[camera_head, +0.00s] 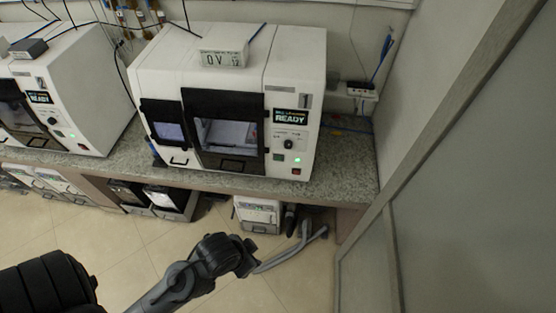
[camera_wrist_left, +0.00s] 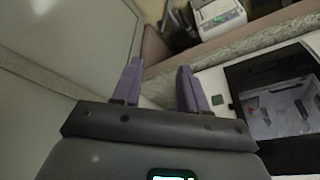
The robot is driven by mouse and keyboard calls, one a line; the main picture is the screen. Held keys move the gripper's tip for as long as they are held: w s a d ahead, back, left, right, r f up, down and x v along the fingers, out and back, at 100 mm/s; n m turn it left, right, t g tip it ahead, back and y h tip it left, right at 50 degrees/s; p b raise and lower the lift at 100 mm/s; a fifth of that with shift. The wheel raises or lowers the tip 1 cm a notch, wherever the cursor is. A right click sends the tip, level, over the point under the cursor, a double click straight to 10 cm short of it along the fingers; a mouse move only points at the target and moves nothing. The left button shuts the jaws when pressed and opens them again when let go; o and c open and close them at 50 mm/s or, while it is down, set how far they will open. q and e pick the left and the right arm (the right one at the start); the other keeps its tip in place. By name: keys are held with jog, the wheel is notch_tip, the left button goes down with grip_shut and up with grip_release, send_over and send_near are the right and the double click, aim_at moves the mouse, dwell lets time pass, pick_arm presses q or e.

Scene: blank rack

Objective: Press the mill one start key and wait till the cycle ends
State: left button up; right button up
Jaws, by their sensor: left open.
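Two white mills stand on the counter, the right mill (camera_head: 225,95) and the left mill (camera_head: 80,105). A square green key (camera_wrist_left: 217,99) also shows in the left wrist view, near the door window. My left gripper (camera_wrist_left: 160,66) is open and empty, its purple fingers apart, with the key just right of the right finger. My left arm (camera_head: 220,255) shows in the head view; its fingers are not distinguishable there.
The speckled counter (camera_head: 347,180) has a bare strip at the right mill's front and right. A grey wall and panel (camera_head: 470,170) close off the right side. Grey hoses (camera_head: 300,245) lie low beneath the counter.

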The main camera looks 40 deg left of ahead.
pick_arm(q)
grip_shut()
dwell(1.4)
